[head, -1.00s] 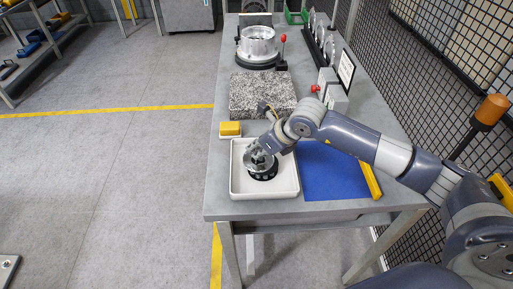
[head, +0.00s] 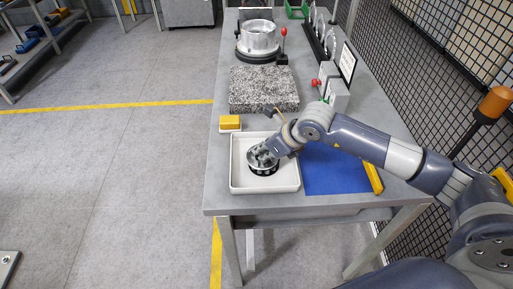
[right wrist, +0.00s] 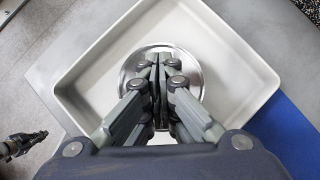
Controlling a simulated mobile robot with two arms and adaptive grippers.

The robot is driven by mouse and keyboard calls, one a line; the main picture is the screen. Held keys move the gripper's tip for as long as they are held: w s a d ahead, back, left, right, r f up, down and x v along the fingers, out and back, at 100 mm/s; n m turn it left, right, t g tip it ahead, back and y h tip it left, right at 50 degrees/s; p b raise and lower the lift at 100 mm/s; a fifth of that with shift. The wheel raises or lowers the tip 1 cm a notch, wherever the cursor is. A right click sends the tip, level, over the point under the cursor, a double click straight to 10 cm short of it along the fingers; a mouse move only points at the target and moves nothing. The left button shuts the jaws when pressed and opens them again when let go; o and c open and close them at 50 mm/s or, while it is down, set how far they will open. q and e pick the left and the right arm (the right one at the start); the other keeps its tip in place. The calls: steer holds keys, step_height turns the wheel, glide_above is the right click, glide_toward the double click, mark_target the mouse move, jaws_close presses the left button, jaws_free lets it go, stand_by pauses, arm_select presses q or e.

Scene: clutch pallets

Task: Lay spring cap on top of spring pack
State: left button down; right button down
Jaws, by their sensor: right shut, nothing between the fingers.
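The spring cap, a round silver disc (head: 254,166), lies in the white tray on top of the dark spring pack (head: 264,174). The cap covers most of the pack, and only a dark rim shows below it. My right gripper (head: 262,156) is shut and empty, pointing down right over the cap. In the right wrist view, its closed fingertips (right wrist: 158,62) stand over the middle of the cap (right wrist: 131,64); whether they touch it I cannot tell. A dark jointed part (right wrist: 22,144) at the left edge there may be my left gripper; its jaws are unclear.
The white tray's walls (head: 235,178) surround the parts. A blue mat (head: 335,175) lies right of it, a yellow block (head: 230,121) and a granite slab (head: 263,90) behind it. A metal housing (head: 258,40) stands farther back.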

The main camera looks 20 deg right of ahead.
steer(key=shift+r, duration=0.25)
steer(key=shift+w+r, duration=0.1)
steer(key=shift+r, duration=0.7)
steer(key=v, duration=1.1)
steer(key=shift+s, duration=0.35)
